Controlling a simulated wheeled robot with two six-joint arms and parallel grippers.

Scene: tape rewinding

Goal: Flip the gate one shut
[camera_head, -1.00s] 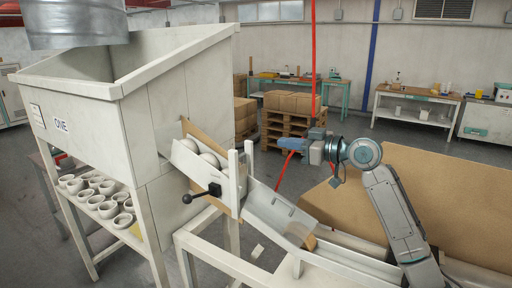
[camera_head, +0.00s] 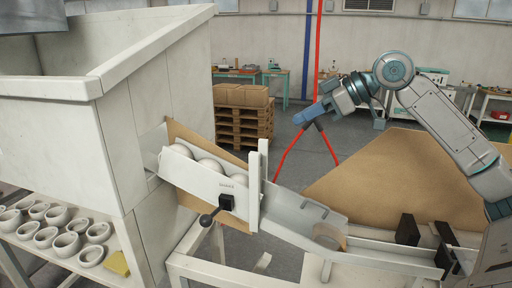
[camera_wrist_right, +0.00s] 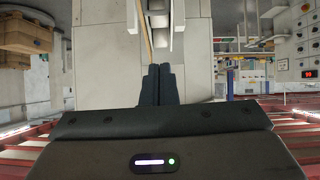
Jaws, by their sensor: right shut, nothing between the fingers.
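The gate (camera_head: 254,190) is a pale upright piece with posts across a sloping white chute (camera_head: 200,178). A black lever with a round knob (camera_head: 207,219) sticks out to the left from a dark block (camera_head: 226,202) on the chute's near side. Several white rounded pieces (camera_head: 210,166) lie in the chute on the hopper side of the gate. My right gripper (camera_head: 297,119) is in the air above and to the right of the gate, apart from the lever. Its fingers are shut and empty in the right wrist view (camera_wrist_right: 162,86). My left gripper is not in view.
A large white hopper (camera_head: 150,95) stands at the left above a shelf of white cups (camera_head: 66,246). The lower chute (camera_head: 300,215) runs down right past a brown board (camera_head: 410,170). A pallet with boxes (camera_head: 243,112) stands behind.

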